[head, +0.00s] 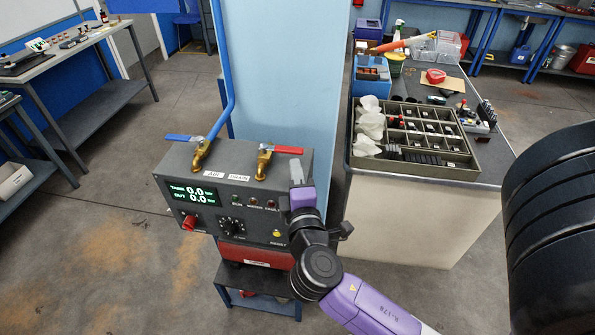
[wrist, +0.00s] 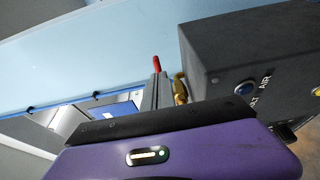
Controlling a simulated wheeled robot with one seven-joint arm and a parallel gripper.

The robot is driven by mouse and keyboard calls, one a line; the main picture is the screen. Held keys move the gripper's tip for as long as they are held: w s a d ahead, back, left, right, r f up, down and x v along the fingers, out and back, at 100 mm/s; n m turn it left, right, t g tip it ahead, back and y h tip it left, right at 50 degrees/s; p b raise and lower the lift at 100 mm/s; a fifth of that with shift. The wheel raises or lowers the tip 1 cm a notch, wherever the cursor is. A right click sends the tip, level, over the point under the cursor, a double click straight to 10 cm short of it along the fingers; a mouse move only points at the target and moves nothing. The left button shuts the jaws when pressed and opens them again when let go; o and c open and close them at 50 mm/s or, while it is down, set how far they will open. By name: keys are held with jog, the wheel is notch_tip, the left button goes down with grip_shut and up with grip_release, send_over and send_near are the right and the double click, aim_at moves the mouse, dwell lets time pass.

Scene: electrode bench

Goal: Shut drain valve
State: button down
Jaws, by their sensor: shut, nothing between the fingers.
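The drain valve has a red lever (head: 285,150) on a brass body (head: 262,163), on top of a dark grey control box behind the DRAIN label (head: 239,177). The lever points right. In the wrist view the red lever's tip (wrist: 156,63) shows just past my fingers, and a brass fitting (wrist: 180,90) is close to their right. My gripper (head: 296,168) is shut and empty at the box's right end, near the lever's free end. It also shows in the wrist view (wrist: 157,85). I cannot tell whether the fingers touch the lever.
A second brass valve with a blue lever (head: 179,137) stands left of the drain valve, at the AIR label. The box's display (head: 192,192) reads 0.0 twice. A light blue pillar (head: 285,70) rises behind. A bench with a divided tray (head: 425,165) stands right.

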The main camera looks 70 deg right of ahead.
jog(key=shift+s+a, duration=0.6)
jog(key=shift+s, duration=0.05)
jog(key=s+b, duration=0.3)
jog(key=s, duration=0.5)
jog(key=shift+s, duration=0.35)
